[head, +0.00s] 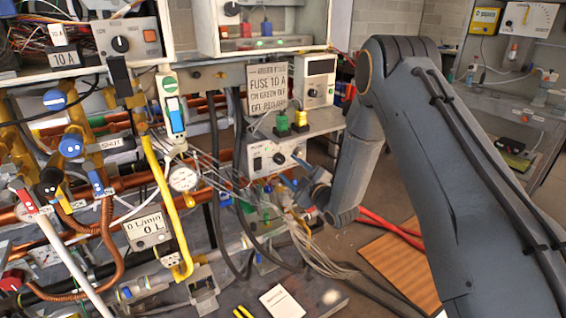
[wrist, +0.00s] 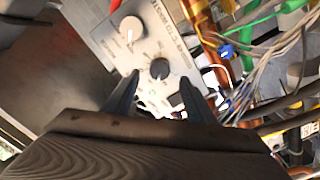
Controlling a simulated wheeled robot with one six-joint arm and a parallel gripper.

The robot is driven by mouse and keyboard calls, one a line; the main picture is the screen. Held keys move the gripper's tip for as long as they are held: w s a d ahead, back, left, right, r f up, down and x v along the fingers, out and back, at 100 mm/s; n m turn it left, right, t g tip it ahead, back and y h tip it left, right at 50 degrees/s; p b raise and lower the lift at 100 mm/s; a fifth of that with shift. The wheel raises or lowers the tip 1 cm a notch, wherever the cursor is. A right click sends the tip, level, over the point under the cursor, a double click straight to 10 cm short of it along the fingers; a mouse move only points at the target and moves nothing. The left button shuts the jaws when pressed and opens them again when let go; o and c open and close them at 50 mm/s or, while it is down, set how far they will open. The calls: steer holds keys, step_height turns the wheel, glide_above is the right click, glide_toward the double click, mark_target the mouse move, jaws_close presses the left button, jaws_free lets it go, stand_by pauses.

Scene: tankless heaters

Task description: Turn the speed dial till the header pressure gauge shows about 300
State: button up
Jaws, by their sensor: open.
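A grey control box (head: 265,143) stands in the middle of the head view with knobs on its front. In the wrist view its panel carries a pale knob (wrist: 131,30) and a smaller dark knob (wrist: 159,68). The lettering is tilted and too blurred to tell which is the speed dial. My gripper (wrist: 157,97) is open, its fingers either side of a line toward the dark knob, with no clear contact. In the head view my gripper (head: 308,190) is low before the box. A round white gauge (head: 183,177) sits among the pipes; its needle and numbers are too small to read.
Loose wires (head: 300,235) hang below the box, close to my gripper. Copper pipes, valves and a yellow lever (head: 158,180) crowd the left. A fuse sign (head: 268,88) stands above the box. Open floor lies right of the bench.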

mark_target(281, 161)
steer(key=shift+p+x, duration=0.35)
steer(key=shift+x, duration=2.4)
steer(key=c, duration=1)
steer(key=shift+c, duration=0.2)
